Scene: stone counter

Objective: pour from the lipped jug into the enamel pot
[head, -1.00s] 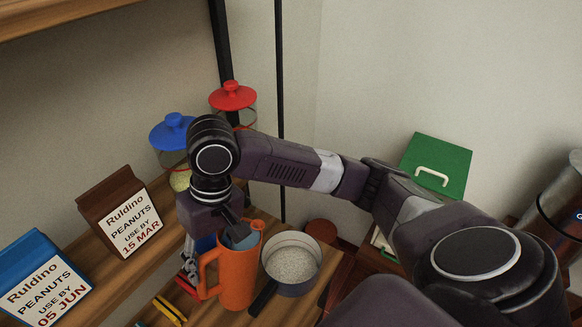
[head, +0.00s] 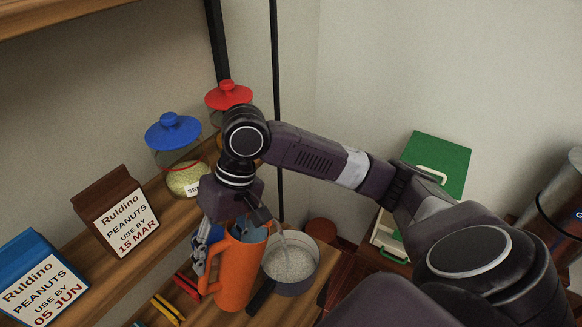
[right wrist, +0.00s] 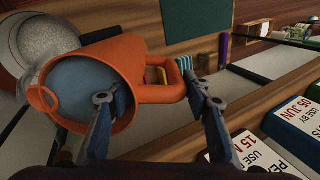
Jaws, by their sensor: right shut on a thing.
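The lipped jug (head: 236,272) is orange, with blue-grey contents, and leans slightly right towards the pot. In the right wrist view the jug (right wrist: 125,62) shows its open mouth and lip. My right gripper (right wrist: 155,98) is shut on the jug, its fingers on either side by the handle; in the head view it (head: 204,250) is partly hidden by the jug. The enamel pot (head: 297,288), with a dark handle, stands just right of the jug. Its inside looks pale and speckled. A thin pale streak runs from the jug's lip to the pot. My left gripper is out of view.
Glass jars with a blue lid (head: 172,132) and a red lid (head: 229,95) stand behind. Peanut boxes, brown (head: 118,212) and blue (head: 40,285), stand at left. Red and yellow items (head: 168,310) lie near the jug. A green box (head: 438,160) is at right.

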